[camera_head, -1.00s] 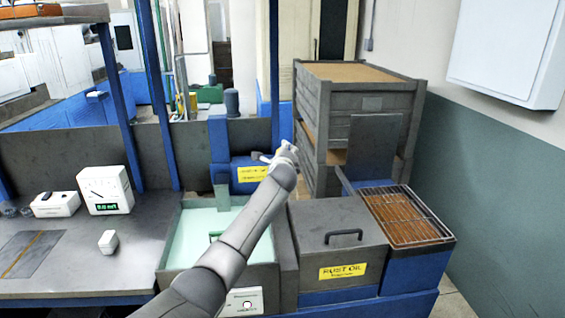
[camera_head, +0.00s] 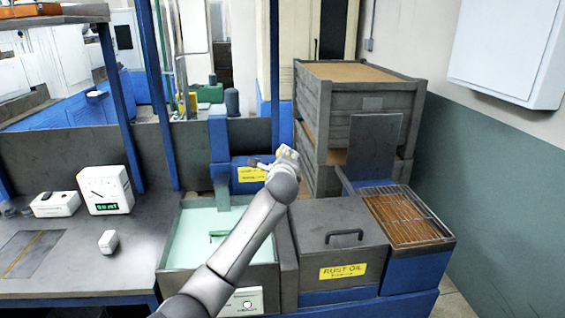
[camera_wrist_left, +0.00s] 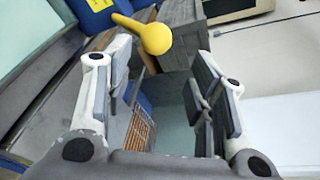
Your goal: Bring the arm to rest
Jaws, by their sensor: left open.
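My left arm reaches up from the bottom of the head view. Its gripper (camera_head: 285,153) is small there, held in the air near the stacked grey bins, and its fingers are hard to make out. In the left wrist view the left gripper (camera_wrist_left: 160,62) has its two fingers wide apart, with nothing clasped between them. A yellow bulb-shaped thing with a narrow stem (camera_wrist_left: 155,38) shows beyond the fingertips; I cannot tell what it rests on. My right gripper is not in view.
A pale green-lined basin (camera_head: 190,235) lies beneath the arm. Right of it are the lidded rust oil box (camera_head: 325,215) and a wire rack (camera_head: 405,215). Stacked grey bins (camera_head: 310,115) stand behind. A white gauge (camera_head: 105,188) sits on the left bench.

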